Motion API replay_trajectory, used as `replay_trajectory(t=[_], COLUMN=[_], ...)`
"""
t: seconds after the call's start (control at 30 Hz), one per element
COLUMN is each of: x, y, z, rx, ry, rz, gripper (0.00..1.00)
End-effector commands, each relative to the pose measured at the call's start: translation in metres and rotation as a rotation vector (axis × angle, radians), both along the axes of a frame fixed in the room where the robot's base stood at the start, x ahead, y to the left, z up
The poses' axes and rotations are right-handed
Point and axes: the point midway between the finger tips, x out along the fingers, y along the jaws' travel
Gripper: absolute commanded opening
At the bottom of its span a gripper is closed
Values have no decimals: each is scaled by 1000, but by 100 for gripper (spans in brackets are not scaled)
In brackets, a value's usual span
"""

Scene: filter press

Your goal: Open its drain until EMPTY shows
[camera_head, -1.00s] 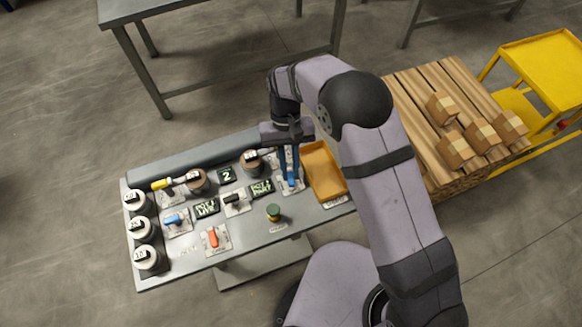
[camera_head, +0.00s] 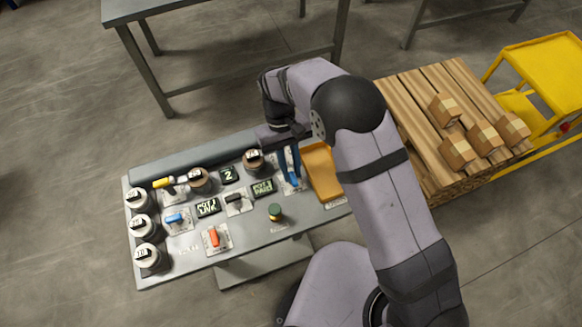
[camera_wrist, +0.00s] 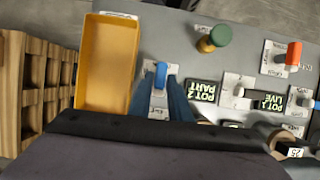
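A blue lever (camera_wrist: 161,74) stands on a white labelled plate (camera_wrist: 159,104) beside the orange tray; the label is too small to read. My gripper (camera_head: 290,180) is down at this lever. In the wrist view its two blue fingers (camera_wrist: 162,86) stand apart, one on each side of the lever; contact is unclear. A dark display reads "POT 2 PART" (camera_wrist: 202,91), also in the head view (camera_head: 263,188). Another reads "POT 1 LIVE" (camera_head: 207,208). A small display shows "2" (camera_head: 229,174). I see no EMPTY reading.
The orange tray (camera_wrist: 106,62) is close beside my fingers. A green knob (camera_head: 275,212), a black-handled lever (camera_head: 234,199), another blue lever (camera_head: 174,218) and a red-orange lever (camera_head: 214,237) stand on the panel. Several pots line its left edge. A wooden pallet (camera_head: 425,120) with boxes is at right.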

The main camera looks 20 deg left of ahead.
Motion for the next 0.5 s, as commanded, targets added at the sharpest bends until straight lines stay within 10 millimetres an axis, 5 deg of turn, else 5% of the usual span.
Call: replay_trajectory(t=[0.5], x=[3], y=[3], z=[6], rx=[2], ry=[-1], rz=[-2], gripper=[33])
